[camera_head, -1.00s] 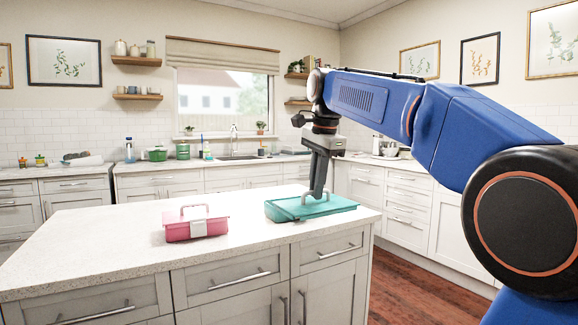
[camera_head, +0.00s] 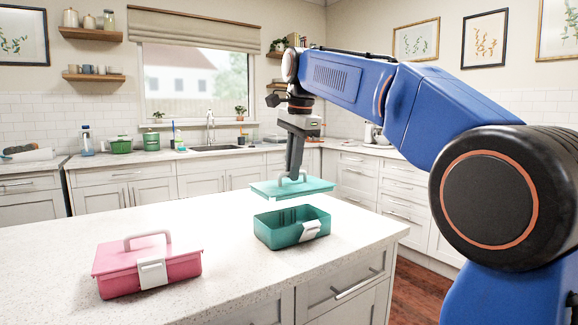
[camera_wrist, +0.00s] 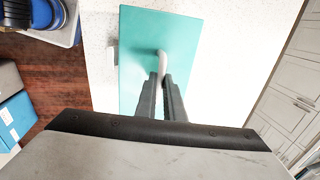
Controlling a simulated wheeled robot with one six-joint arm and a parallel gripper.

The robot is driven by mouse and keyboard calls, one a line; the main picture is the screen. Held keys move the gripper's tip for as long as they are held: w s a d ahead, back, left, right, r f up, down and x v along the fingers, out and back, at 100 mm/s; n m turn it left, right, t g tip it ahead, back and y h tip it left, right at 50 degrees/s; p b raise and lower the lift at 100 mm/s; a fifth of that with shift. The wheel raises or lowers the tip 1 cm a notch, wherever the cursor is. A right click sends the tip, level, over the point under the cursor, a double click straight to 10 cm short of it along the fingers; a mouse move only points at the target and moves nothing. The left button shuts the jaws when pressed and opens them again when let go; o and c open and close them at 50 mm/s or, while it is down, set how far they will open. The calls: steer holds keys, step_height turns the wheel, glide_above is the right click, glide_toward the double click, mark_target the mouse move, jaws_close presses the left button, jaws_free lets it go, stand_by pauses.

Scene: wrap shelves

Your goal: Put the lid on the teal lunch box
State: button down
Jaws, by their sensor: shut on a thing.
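The teal lid (camera_head: 318,186) hangs level above the open teal lunch box (camera_head: 310,234), with a clear gap between them. My gripper (camera_head: 292,177) is shut on the lid's pale arched handle. The lunch box stands upright on the island counter with a white latch on its front, and its inside partly shows. In the wrist view, my gripper (camera_wrist: 164,82) is on the handle in the middle of the lid (camera_wrist: 140,40), and the lunch box is hidden there.
A closed pink lunch box (camera_head: 120,275) with a white latch and handle stands to the left on the island counter (camera_head: 225,272). The counter around the teal box is clear. The back counter, with sink and containers, is well behind.

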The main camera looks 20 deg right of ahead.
mark_target(293, 185)
stand_by(0.3)
steer(key=shift+s+f, duration=0.1)
steer(key=shift+f, duration=2.8)
steer(key=shift+f, duration=1.15)
steer(key=c, duration=1.8)
jaws_free()
steer(key=s+r, duration=0.3)
steer(key=r, duration=1.4)
steer(key=shift+d, duration=0.4)
steer(key=shift+s, duration=0.2)
